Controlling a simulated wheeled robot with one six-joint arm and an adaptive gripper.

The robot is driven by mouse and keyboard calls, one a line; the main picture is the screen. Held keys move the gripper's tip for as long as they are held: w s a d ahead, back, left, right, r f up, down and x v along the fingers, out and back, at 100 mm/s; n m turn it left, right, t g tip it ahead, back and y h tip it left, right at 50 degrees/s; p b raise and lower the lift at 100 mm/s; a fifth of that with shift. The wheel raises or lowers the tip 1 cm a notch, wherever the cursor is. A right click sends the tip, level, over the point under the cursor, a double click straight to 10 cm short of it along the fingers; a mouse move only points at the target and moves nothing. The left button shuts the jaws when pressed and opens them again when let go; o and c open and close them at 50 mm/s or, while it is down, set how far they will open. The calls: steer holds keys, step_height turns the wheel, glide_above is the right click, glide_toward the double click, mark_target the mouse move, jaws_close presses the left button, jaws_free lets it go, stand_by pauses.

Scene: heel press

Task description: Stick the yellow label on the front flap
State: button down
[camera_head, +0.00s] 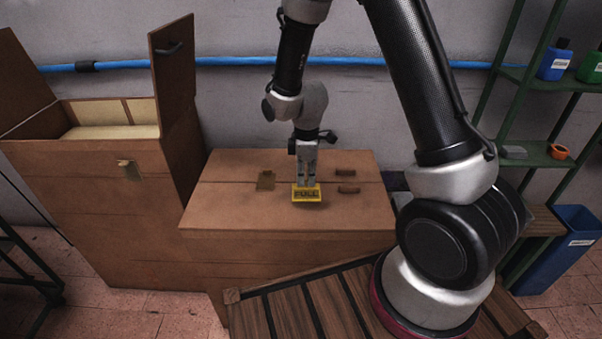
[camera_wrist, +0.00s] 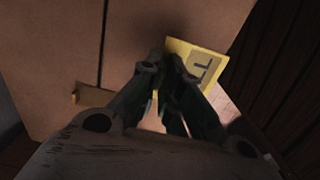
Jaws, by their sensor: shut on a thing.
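My gripper (camera_head: 308,184) points down over the top of the closed brown box in the middle, near the front part of its lid. It is shut on the yellow label (camera_head: 307,196), which bears dark print and shows just below the fingertips. In the wrist view the label (camera_wrist: 197,62) sticks out past the fingers (camera_wrist: 170,60), with part of its dark lettering visible. The front flap (camera_head: 240,208) is the lid half nearer the camera, in front of the seam. I cannot tell whether the label touches the flap.
A taller open box (camera_head: 75,175) stands at left with a raised flap (camera_head: 173,60). A green shelf (camera_head: 540,80) and a blue bin (camera_head: 572,250) stand at right.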

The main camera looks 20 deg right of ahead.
mark_target(305, 195)
steer(key=shift+a+f, duration=0.1)
steer(key=shift+a, duration=0.1)
steer(key=shift+d+f, duration=0.1)
steer(key=shift+f, duration=2.95)
steer(key=shift+s+f, duration=0.1)
steer(key=shift+f, duration=0.35)
steer(key=c, duration=1.5)
jaws_free()
steer(key=o, duration=0.4)
steer(key=shift+o, duration=0.2)
steer(key=shift+r, duration=3.5)
